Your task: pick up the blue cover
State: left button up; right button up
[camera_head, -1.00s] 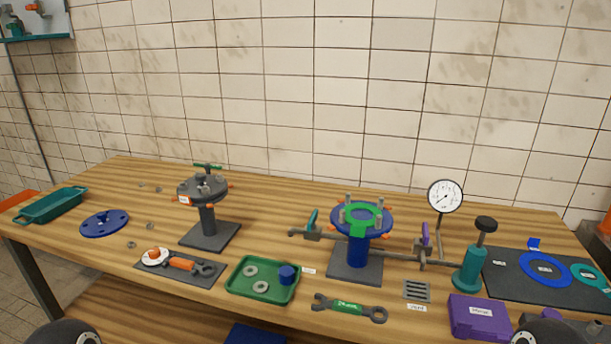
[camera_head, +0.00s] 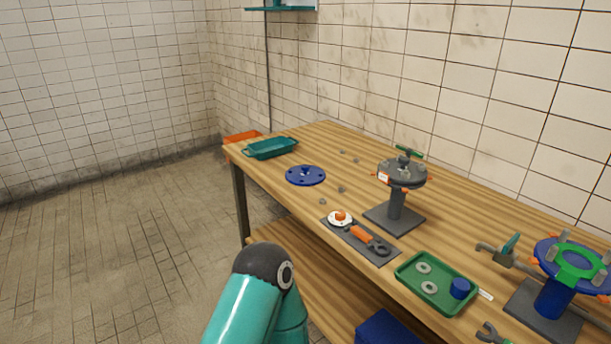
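The blue cover (camera_head: 306,176) is a flat round disc with holes around its rim and a small knob in the middle. It lies flat on the wooden table (camera_head: 330,142) near its left end. Nothing touches or hides it. A teal link of my arm shows at the bottom of the view, in front of the table's near edge and well short of the cover. Neither of my grippers is in view.
A teal tray (camera_head: 271,149) stands left of the cover. A grey flanged stand (camera_head: 397,205) and a dark mat (camera_head: 377,247) with an orange-handled tool are to its right. A green tray (camera_head: 412,293) is nearer. Small nuts lie between. Open floor (camera_head: 120,230) is on the left.

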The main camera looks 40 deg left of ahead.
aim_at(303, 174)
jog(key=u, duration=0.55)
jog(key=k, duration=0.5)
jog(key=u, duration=0.9)
jog(key=k, duration=0.8)
jog(key=u, duration=1.05)
jog(key=i, duration=2.1)
jog(key=z, duration=0.45)
jog(key=i, duration=1.25)
jog(key=z, duration=1.15)
jog(key=i, duration=0.6)
jog(key=z, duration=0.3)
jog(key=k, duration=0.45)
